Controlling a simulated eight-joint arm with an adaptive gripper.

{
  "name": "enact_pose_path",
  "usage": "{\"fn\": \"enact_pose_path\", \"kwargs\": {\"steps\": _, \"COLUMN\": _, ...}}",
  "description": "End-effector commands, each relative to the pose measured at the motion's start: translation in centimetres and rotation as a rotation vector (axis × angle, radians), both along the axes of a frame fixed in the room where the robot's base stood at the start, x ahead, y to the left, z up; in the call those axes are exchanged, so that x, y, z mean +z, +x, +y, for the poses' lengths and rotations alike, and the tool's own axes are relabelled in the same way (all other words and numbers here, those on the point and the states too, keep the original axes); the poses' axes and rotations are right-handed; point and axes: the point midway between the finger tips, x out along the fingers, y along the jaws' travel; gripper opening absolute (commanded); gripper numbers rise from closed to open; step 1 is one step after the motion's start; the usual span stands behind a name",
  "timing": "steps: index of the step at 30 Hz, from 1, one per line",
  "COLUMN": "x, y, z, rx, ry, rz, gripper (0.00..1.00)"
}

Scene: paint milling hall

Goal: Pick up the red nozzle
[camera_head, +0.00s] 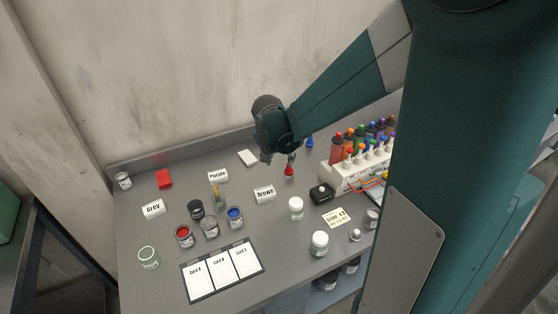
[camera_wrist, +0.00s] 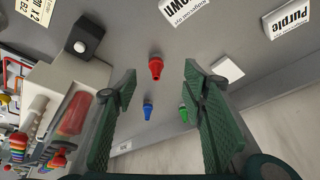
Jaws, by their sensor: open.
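The red nozzle (camera_wrist: 155,68) stands on the grey table, just ahead of my fingertips in the wrist view and in the gap between them. In the head view the red nozzle (camera_head: 289,171) shows just below my gripper (camera_head: 279,157), near the back of the table. In the wrist view my gripper (camera_wrist: 158,88) is open and empty, with one green finger on each side. A blue nozzle (camera_wrist: 148,112) and a green nozzle (camera_wrist: 184,114) also show between the fingers. No finger visibly touches the red nozzle.
A bottle rack (camera_head: 345,175) with several coloured bottles stands to the right, with a black box (camera_head: 321,192) beside it. The "Brown" sign (camera_head: 265,194) stands in front, and a white block (camera_head: 248,158) lies to the left. The wall closes off the back.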

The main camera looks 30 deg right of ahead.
Motion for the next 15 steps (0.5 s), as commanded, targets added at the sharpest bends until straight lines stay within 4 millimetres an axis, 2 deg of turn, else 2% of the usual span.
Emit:
{"fn": "enact_pose_path", "kwargs": {"steps": 6, "x": -1.9, "y": 2.0, "z": -1.8, "rx": -0.087, "ry": -0.001, "rz": 0.011, "gripper": 0.42}}
{"fn": "enact_pose_path", "kwargs": {"steps": 15, "x": -4.8, "y": 3.8, "z": -3.9, "rx": -0.196, "ry": -0.006, "rz": 0.021, "gripper": 0.42}}
